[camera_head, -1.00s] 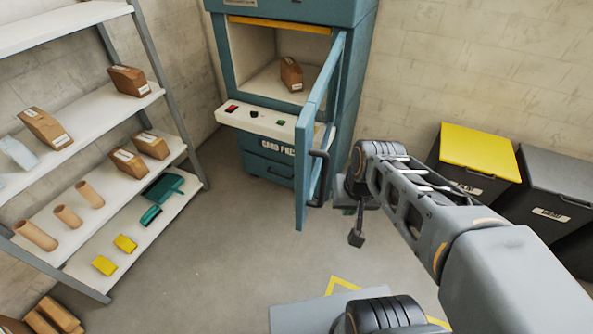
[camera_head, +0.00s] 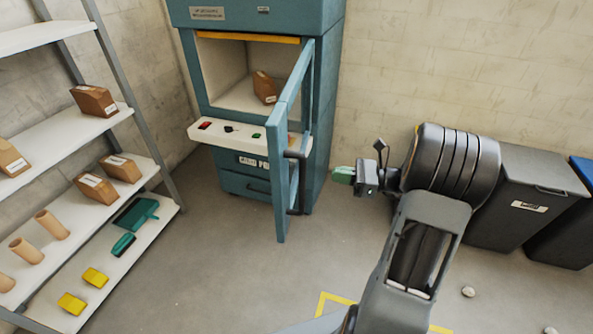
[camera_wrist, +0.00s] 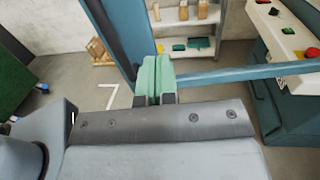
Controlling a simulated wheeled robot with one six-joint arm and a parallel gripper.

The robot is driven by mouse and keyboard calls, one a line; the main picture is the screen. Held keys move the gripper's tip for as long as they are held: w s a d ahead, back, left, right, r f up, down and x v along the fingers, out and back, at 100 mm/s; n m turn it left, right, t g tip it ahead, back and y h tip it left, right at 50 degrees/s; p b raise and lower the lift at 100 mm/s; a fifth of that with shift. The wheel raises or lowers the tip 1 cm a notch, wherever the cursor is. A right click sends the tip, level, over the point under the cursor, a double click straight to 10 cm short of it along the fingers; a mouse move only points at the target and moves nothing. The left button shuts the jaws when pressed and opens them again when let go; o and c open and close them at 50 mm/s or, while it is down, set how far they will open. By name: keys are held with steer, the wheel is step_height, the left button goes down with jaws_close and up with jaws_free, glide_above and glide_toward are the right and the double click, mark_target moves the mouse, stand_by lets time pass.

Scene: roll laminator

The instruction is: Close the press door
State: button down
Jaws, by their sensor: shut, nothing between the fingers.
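The teal press (camera_head: 325,110) stands against the back wall. Its press door (camera_head: 281,215), a teal frame, is open, swung out from the right side of the opening. A dark bar handle (camera_head: 302,155) is on the door's right-hand face. My gripper (camera_head: 340,175) is to the right of the door, with a gap between them in the head view. Its green fingertips point left and are closed together with nothing between them. In the wrist view the fingertips (camera_wrist: 158,76) appear in front of the door frame (camera_wrist: 230,75); I cannot tell whether they touch it.
A brown packet (camera_head: 264,87) sits inside the press chamber, below which a white control panel (camera_head: 220,132) juts out. A shelf rack (camera_head: 75,130) with packets and rolls stands at left. Dark bins (camera_head: 515,190) stand at right. The floor before the press is clear.

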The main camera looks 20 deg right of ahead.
steer(key=x, duration=1.2)
steer(key=shift+p, duration=0.3)
